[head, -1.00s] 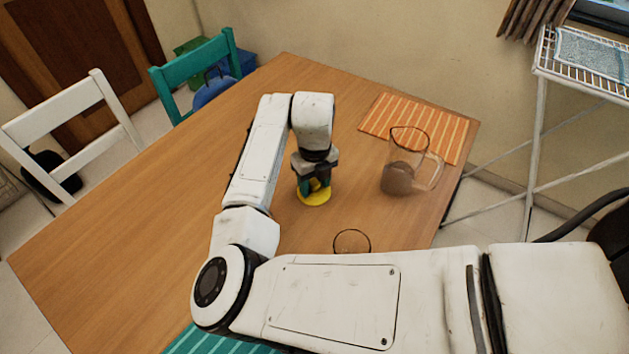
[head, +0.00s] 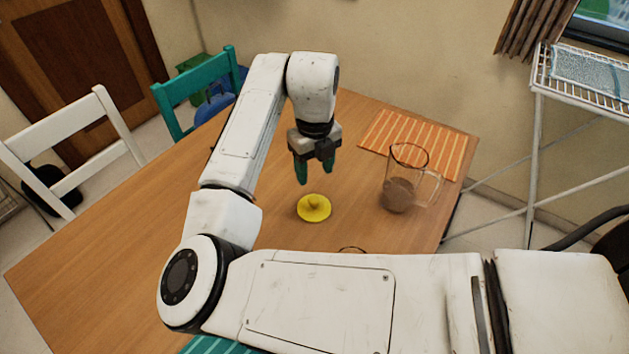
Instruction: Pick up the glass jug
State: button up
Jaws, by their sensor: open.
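The glass jug (head: 398,193) stands upright on the wooden table, right of centre in the head view. It is clear, with a dark rim, a handle on its right side and something brownish in its lower part. My gripper (head: 315,178) points down, open and empty, to the left of the jug and apart from it. A round yellow lid-like piece with a knob (head: 314,208) lies on the table just below my gripper in the picture, with a gap between them.
An orange striped placemat (head: 418,141) lies behind the jug. Only the dark rim of another round thing (head: 352,249) shows behind my arm. A teal striped mat (head: 215,346) is mostly hidden by my arm. The left of the table (head: 110,240) is clear.

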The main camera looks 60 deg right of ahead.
aim_at(407, 165)
jog(key=k, duration=1)
